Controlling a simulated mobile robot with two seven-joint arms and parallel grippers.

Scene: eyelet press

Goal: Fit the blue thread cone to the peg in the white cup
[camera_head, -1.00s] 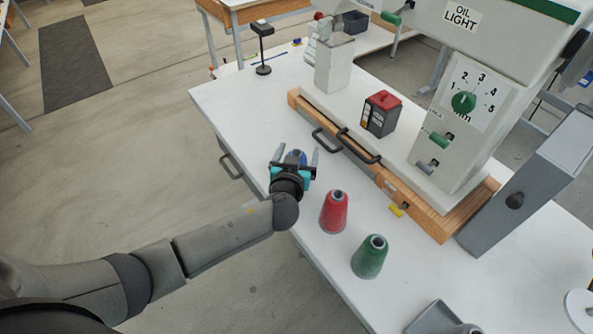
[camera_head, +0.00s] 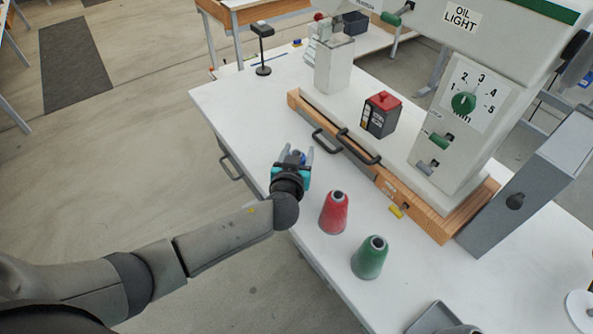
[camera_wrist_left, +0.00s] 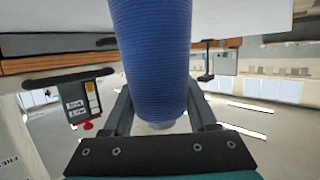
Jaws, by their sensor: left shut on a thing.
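The blue thread cone (camera_wrist_left: 152,55) is between the fingers of my left gripper (camera_wrist_left: 162,105) in the left wrist view, its narrow end toward the palm. My left gripper (camera_head: 297,154) is shut on it over the white table's left edge in the head view. Only a little of the blue cone (camera_head: 301,156) shows there, as the gripper hides the rest. A white round thing (camera_head: 578,308) is cut off at the right edge; I cannot tell whether it is the white cup, and no peg is clear.
A red cone (camera_head: 334,213) and a green cone (camera_head: 370,258) stand upright right of my left gripper. The large press (camera_head: 465,110) on its wooden base fills the back right, with a red-topped black box (camera_head: 381,114) on it.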

